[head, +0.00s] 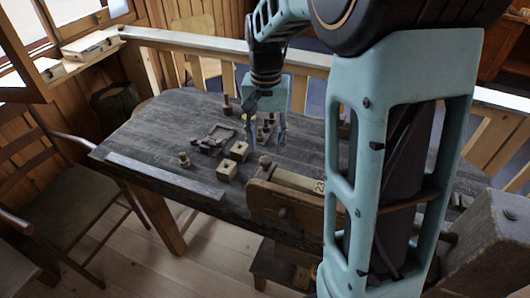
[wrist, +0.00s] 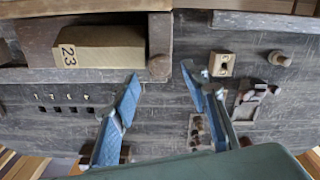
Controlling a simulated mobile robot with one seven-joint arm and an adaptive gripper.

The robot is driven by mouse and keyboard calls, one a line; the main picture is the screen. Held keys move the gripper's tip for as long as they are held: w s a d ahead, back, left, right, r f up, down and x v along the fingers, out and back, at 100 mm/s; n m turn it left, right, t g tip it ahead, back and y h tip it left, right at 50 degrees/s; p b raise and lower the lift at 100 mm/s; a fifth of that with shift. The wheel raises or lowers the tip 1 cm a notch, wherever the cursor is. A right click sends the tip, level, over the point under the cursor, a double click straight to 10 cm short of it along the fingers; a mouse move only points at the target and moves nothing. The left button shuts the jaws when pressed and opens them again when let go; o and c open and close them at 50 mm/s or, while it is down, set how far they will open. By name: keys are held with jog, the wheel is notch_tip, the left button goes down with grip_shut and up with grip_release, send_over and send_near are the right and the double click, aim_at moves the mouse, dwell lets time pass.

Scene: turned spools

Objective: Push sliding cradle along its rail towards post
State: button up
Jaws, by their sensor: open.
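My gripper (head: 267,138) is open and points down over the dark table. In the wrist view its two blue fingers are spread (wrist: 161,75), with nothing visible held between them. A pale wooden block marked 23 (wrist: 100,47) sits in a brown wooden holder (wrist: 38,42), which may be the cradle; I cannot tell for sure. The block also shows in the head view (head: 296,178). A round-topped wooden piece (wrist: 158,66), possibly the post, stands at the holder's right end, near the fingertips; whether they touch is unclear. I cannot make out the rail clearly.
Two pale blocks with holes (head: 227,171), a small turned spool (head: 184,160) and a dark tray with pieces (head: 216,138) are on the table (head: 150,140). A grey strip (head: 165,175) lies along its front edge. The table's left part is mostly clear.

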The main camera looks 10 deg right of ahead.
aim_at(266, 159)
jog(key=shift+f, duration=2.4)
jog(key=shift+w, duration=0.1)
grip_shut()
